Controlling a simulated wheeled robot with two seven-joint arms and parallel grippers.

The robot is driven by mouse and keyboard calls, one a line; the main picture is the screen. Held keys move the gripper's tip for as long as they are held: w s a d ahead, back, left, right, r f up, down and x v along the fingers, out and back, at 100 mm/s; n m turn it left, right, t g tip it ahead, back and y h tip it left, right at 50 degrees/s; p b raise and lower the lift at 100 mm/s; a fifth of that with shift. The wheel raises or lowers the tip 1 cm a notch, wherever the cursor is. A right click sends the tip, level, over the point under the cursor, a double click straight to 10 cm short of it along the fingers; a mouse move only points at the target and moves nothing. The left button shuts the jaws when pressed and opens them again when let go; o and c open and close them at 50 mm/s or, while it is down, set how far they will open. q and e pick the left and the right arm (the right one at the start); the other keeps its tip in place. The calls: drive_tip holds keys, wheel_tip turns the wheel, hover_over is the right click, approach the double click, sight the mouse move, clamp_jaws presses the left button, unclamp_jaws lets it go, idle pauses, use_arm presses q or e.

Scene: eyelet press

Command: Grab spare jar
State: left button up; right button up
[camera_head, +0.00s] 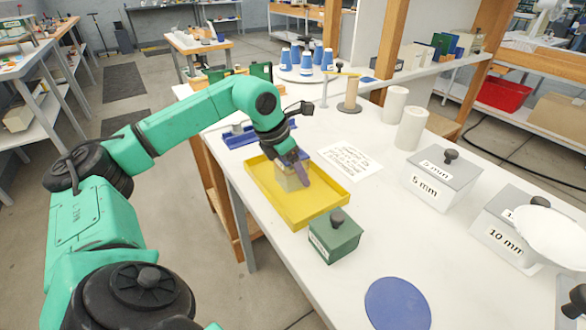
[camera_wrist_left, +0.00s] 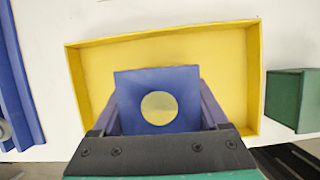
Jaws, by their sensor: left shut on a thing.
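My left gripper (camera_head: 296,176) reaches down into the yellow tray (camera_head: 323,212). It is shut on a small block-like piece (camera_head: 284,181), which looks beige from the side in the head view. In the left wrist view the held piece (camera_wrist_left: 130,95) shows a square blue face with a round, yellowish opening or disc between the two fingers. I cannot tell if it touches the tray floor. No thing is clearly marked as the spare jar; a green box (camera_head: 334,243) with a black knob stands just outside the tray.
A blue rail-like holder (camera_head: 245,139) lies beyond the tray. Two white cylinders (camera_head: 411,130), a printed sheet (camera_head: 350,160) and boxes labelled 5 mm (camera_head: 440,185) and 10 mm (camera_head: 497,240) stand to the right. A blue disc (camera_head: 398,304) lies in front. Blue cups (camera_head: 305,62) stand at the back.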

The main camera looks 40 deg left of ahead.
use_arm(q)
wheel_tip(320, 180, up, 20)
drive_tip(key=p, duration=0.6)
